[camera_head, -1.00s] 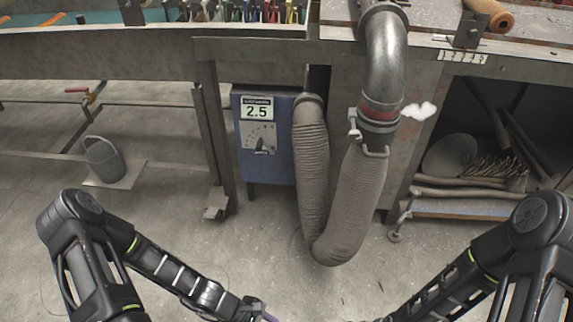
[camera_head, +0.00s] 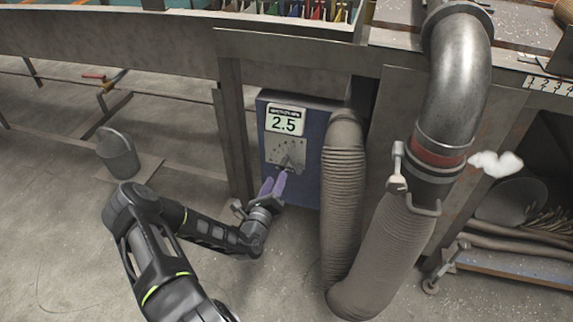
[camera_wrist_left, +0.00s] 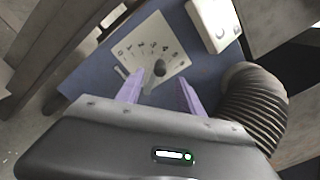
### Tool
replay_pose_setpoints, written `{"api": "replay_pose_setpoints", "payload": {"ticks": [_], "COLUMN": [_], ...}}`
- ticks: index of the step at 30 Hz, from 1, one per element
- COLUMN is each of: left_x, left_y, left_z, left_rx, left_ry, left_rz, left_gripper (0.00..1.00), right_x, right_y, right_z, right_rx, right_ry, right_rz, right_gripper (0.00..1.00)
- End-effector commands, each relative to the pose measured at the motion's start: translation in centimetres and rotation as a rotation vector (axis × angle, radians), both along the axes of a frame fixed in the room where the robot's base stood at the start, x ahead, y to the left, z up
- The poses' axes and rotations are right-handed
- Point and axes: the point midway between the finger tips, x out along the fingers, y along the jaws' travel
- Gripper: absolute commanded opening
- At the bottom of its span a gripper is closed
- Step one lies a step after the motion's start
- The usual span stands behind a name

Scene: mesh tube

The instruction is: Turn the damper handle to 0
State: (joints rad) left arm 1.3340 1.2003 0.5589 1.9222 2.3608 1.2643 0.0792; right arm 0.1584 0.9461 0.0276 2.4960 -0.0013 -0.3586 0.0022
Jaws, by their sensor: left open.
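The damper handle is a dark lever with a round knob (camera_wrist_left: 160,68), on a pale dial plate (camera_head: 286,151) on the front of a blue box (camera_head: 308,186). The dial carries numbers from 0 at the left to 5 at the right in the left wrist view. The display (camera_head: 285,121) above it reads 2.5. My left gripper (camera_head: 273,184) has purple fingers and is open just below the dial. In the left wrist view its fingertips (camera_wrist_left: 162,88) stand apart on either side of the handle; contact cannot be told. My right gripper is out of view.
A ribbed grey hose (camera_head: 343,200) runs close to the box's right side and joins a metal pipe (camera_head: 457,80). A bench leg (camera_head: 235,140) stands at the box's left.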

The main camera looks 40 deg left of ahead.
Motion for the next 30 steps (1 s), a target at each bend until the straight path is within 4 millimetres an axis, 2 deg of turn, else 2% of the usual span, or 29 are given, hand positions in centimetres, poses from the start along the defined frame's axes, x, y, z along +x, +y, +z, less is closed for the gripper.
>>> {"api": "replay_pose_setpoints", "payload": {"ticks": [8, 11, 21, 25, 30], "left_x": [0.5, 1.4, 6.2, 7.2, 7.4], "left_y": [0.0, 0.4, 2.0, 2.4, 2.4], "left_z": [-0.1, -0.2, -0.2, -0.1, 0.0], "left_rx": [0.001, 0.002, 0.002, 0.001, 0.000], "left_ry": [0.001, 0.000, 0.000, 0.001, 0.001], "left_rz": [-0.004, -0.004, -0.005, -0.005, -0.005], "left_gripper": [0.44, 0.44, 0.44, 0.44, 0.44], "right_x": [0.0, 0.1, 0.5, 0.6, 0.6], "right_y": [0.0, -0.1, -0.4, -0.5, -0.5], "right_z": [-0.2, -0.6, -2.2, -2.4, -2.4], "right_rx": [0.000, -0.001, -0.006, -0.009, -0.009], "right_ry": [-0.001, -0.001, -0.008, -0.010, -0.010], "right_rz": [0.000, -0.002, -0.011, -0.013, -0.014], "right_gripper": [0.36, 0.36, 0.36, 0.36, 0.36]}}
